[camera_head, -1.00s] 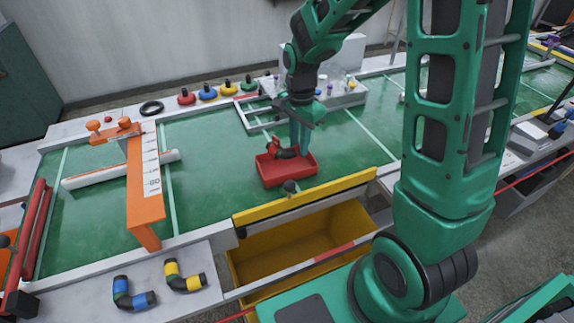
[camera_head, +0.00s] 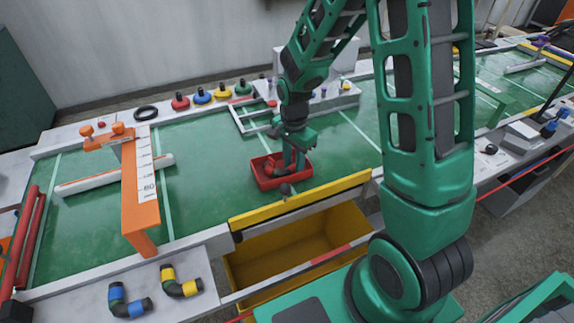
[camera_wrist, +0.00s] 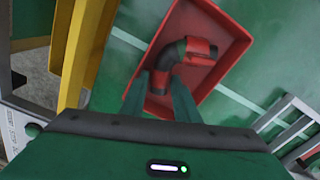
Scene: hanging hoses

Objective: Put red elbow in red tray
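The red tray (camera_head: 262,178) lies on the green table top, just behind the yellow bar at the front edge. The red elbow (camera_wrist: 200,52), red with a black bend, is inside the tray; the wrist view shows it within the tray walls. My gripper (camera_wrist: 160,78) reaches down into the tray, with one green finger on each side of the elbow's lower arm. The fingers look closed against it. In the head view my gripper (camera_head: 293,165) partly hides the elbow (camera_head: 272,169). Whether the elbow rests fully on the tray floor is hard to tell.
A yellow bin (camera_head: 300,245) is open below the front edge. An orange bridge (camera_head: 140,195) stands at left. Blue (camera_head: 128,300) and yellow (camera_head: 180,281) elbows lie front left. A grey frame (camera_head: 250,118) lies behind the tray. Green surface left of the tray is clear.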

